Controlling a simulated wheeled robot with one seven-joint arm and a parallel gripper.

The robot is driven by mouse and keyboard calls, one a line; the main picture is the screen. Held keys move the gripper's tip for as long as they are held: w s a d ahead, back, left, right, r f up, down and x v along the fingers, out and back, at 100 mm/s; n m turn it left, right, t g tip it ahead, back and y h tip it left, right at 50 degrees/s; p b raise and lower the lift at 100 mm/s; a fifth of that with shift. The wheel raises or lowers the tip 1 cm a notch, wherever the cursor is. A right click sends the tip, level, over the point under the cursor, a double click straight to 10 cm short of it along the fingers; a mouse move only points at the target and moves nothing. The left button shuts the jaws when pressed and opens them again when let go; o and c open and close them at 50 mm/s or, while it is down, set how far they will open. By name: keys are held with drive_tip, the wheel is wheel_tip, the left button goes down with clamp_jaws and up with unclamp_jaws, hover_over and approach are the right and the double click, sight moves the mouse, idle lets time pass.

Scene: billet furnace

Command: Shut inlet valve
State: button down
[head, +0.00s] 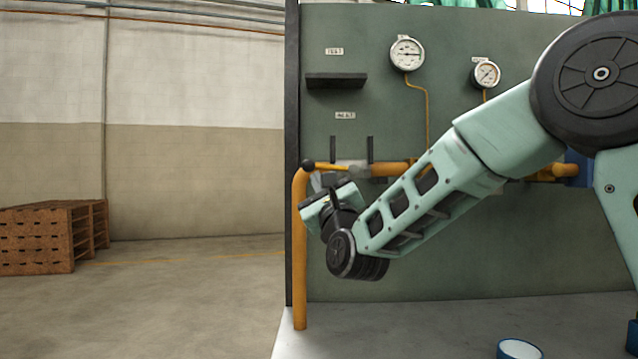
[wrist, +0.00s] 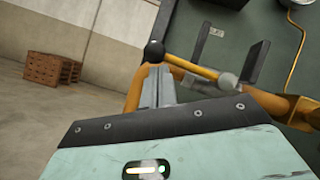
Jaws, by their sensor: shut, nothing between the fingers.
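The inlet valve's lever is a yellow bar (wrist: 195,68) with a black ball knob (wrist: 154,52) at its left end. In the head view the knob (head: 309,165) is at the left, and the lever runs right, roughly level and along the orange pipe, to the pale valve body (head: 352,172). My gripper's grey fingers (wrist: 158,88) are shut and empty. In the wrist view they appear just below the knob; whether they touch it I cannot tell. In the head view my wrist partly hides the gripper and the pipe behind it.
Two dark upright posts (head: 370,150) flank the valve below the INLET label (head: 345,115). A dark shelf (head: 336,80) and two gauges (head: 407,53) are on the green panel (head: 460,240). The orange pipe (head: 299,260) bends down at left. Wooden crates (head: 40,240) stand far left; floor between is clear.

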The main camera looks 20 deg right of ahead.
drive_tip(key=shift+m+b, duration=0.3)
drive_tip(key=shift+b, duration=0.15)
